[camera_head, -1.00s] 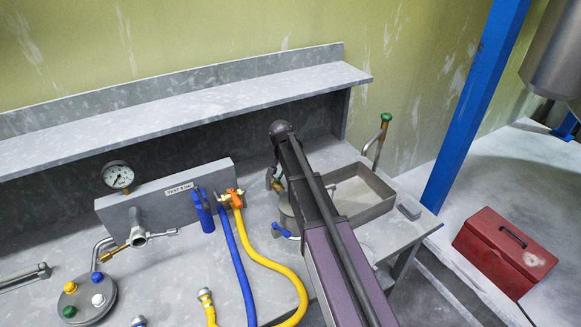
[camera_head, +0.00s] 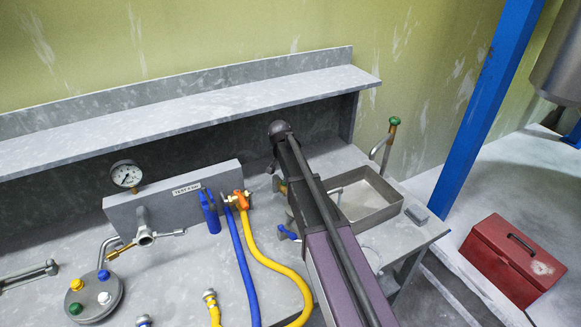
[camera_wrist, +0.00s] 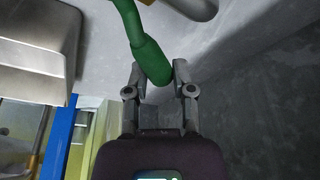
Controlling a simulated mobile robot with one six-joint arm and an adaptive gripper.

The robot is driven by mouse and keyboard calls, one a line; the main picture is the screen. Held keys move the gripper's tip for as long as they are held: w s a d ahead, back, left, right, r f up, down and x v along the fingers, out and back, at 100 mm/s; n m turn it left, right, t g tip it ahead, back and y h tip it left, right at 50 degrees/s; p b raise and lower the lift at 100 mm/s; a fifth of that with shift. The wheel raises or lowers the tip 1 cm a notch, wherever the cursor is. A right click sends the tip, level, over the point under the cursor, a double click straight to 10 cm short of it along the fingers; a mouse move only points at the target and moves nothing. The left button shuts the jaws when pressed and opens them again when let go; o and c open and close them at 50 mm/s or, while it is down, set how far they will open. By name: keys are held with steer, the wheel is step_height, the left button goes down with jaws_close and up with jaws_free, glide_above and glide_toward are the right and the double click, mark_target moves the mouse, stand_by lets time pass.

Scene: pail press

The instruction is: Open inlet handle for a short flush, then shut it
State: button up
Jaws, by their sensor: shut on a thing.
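A green lever handle (camera_wrist: 152,60) comes down from the top of the wrist view, its rounded end between my two fingers. My gripper (camera_wrist: 157,72) is shut on that handle. In the head view my own arm covers the gripper and most of the handle; only a small green and brass part (camera_head: 282,186) shows just left of the arm. The body of the valve lies mostly outside the wrist view.
A steel sink (camera_head: 362,196) lies right of my arm, with a green-topped tap (camera_head: 394,121) behind it. A gauge (camera_head: 126,174), a grey manifold block (camera_head: 175,195), a blue hose (camera_head: 243,265) and a yellow hose (camera_head: 280,265) are left. A shelf (camera_head: 190,108) overhangs the bench.

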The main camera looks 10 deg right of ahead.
steer(key=shift+a, duration=0.1)
steer(key=shift+o, duration=0.3)
steer(key=shift+w+a, duration=0.25)
steer(key=shift+a, duration=1.05)
steer(key=shift+s+d, duration=0.1)
steer(key=shift+d, duration=0.1)
steer(key=shift+d, duration=0.2)
steer(key=shift+s+d, duration=0.1)
steer(key=shift+d, duration=0.05)
stand_by(1.7)
steer(key=shift+s+d, duration=0.15)
steer(key=shift+d, duration=0.45)
steer(key=shift+s+d, duration=0.15)
steer(key=shift+d, duration=0.45)
steer(key=shift+c, duration=0.3)
steer(key=shift+d, duration=0.25)
